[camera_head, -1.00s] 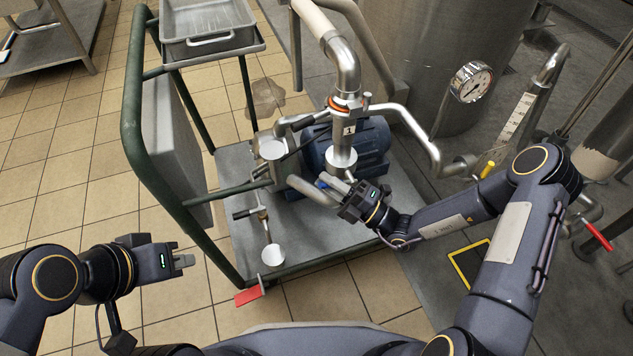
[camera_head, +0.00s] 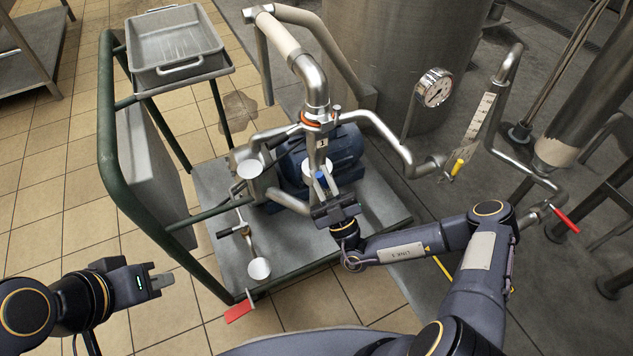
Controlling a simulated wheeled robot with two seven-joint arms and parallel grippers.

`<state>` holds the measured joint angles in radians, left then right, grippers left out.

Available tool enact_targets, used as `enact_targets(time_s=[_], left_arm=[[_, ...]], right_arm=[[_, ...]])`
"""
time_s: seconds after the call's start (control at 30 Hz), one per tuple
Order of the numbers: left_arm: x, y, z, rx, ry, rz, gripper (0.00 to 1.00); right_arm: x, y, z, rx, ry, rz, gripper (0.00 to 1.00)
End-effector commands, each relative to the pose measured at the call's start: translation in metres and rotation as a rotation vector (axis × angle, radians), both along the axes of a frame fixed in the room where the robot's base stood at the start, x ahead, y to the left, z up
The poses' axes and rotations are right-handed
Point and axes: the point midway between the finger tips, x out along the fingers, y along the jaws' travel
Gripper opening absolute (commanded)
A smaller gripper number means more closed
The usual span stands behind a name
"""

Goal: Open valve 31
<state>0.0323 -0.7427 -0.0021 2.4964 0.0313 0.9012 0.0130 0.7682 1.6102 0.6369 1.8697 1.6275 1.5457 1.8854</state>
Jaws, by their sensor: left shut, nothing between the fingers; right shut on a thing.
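A small blue valve handle (camera_head: 321,178) sits on the pipework of the pump cart, just below a steel pipe with a white tag (camera_head: 323,142). The tag shows a 1; I cannot read a full 31. My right gripper (camera_head: 320,188) is at the blue handle, shut on it, with its fingers pointing up in the picture and partly hiding the handle. My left gripper (camera_head: 165,281) is shut and empty, low at the left over the tiled floor, away from the cart.
The cart has a green frame (camera_head: 108,120), a grey tray (camera_head: 172,42) and a blue motor (camera_head: 345,150). A yellow handle (camera_head: 457,166), a gauge (camera_head: 434,88) and another red handle (camera_head: 566,220) are at the right. Tiled floor lies open at left.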

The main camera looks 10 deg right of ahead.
Motion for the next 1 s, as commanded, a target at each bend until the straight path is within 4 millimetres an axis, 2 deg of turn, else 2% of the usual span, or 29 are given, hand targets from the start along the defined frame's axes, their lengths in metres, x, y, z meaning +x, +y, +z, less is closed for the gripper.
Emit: enact_targets(time_s=[0.2, 0.43, 1.0], left_arm=[[0.000, 0.000, -0.001, 0.000, 0.000, 0.000, 0.00], [0.000, 0.000, -0.002, 0.000, 0.000, 0.000, 0.00], [0.000, 0.000, -0.002, 0.000, 0.000, 0.000, 0.00]], right_arm=[[0.003, -0.010, 0.002, 0.164, 0.055, -0.002, 0.00], [0.005, -0.017, 0.002, 0.281, 0.092, -0.002, 0.00], [0.007, -0.022, 0.003, 0.352, 0.116, -0.001, 0.00]])
